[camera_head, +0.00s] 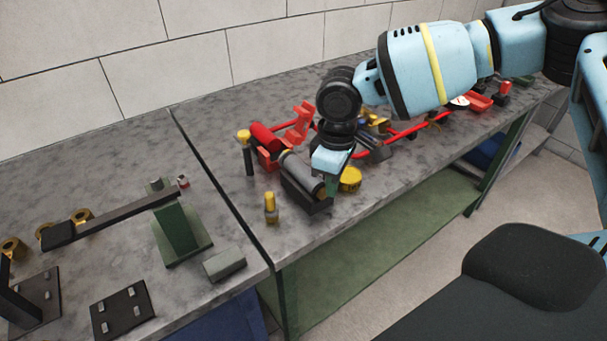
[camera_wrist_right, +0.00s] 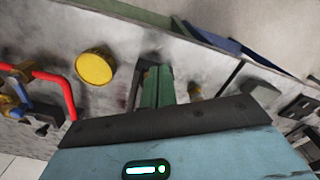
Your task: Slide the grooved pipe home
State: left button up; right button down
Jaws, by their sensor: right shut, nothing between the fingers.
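A grey pipe (camera_head: 299,171), which looks like the grooved pipe, lies in a dark cradle (camera_head: 308,201) near the table's front edge. Its far end is close to a red cylindrical fitting (camera_head: 265,138); I cannot tell whether they touch. My right gripper (camera_head: 331,187) points down at the pipe's near end. Its green fingers (camera_wrist_right: 158,84) are shut with nothing between them, and they partly hide that end. I cannot tell whether they touch the pipe. My left gripper is not in view.
A round yellow piece (camera_head: 350,179) stands just right of the gripper. A red pipe run (camera_head: 405,131) extends behind. A green stand with a dark bar (camera_head: 128,216) is on the left table.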

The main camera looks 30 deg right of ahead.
aim_at(304, 175)
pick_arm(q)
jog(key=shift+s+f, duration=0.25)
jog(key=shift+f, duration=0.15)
pick_arm(e)
jog(key=shift+f, duration=0.5)
pick_arm(q)
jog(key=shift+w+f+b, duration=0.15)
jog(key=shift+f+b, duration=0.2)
jog(key=shift+b, duration=0.2)
pick_arm(e)
jog(key=shift+f, duration=0.55)
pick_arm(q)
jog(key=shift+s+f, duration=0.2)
pick_arm(e)
jog(key=shift+f, duration=0.3)
jog(key=shift+f, duration=0.1)
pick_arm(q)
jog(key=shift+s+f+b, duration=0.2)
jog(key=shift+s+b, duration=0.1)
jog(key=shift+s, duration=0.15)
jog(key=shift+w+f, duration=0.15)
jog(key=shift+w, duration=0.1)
pick_arm(e)
jog(key=shift+w+f, duration=0.1)
jog(key=shift+w, duration=0.2)
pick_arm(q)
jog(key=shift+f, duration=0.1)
pick_arm(e)
jog(key=shift+w, duration=0.2)
